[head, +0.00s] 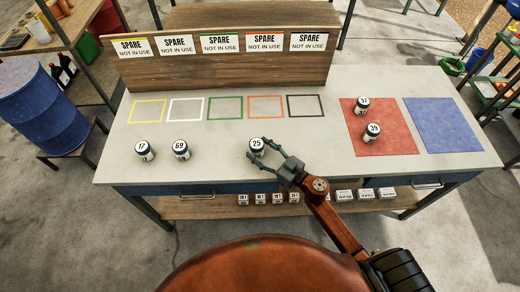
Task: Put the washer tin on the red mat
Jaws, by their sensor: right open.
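Small white tins with dark lids and numbers stand on the grey table (222,172). No label names washers, so I cannot tell which is the washer tin. Tin 25 (256,147) stands at the front middle; tin 17 (145,151) and tin 69 (181,150) stand at the front left. Tin 37 (362,106) and tin 39 (371,134) stand on the red mat (395,145). My right gripper (274,154) is open, close against the right side of tin 25; contact is unclear. My left gripper is out of view.
A blue mat (442,125) lies right of the red one. Several empty coloured outlines lie along the back, below a wooden board (220,72) with "SPARE NOT IN USE" signs. Small boxes (365,194) sit on a lower shelf. The mat's lower left is free.

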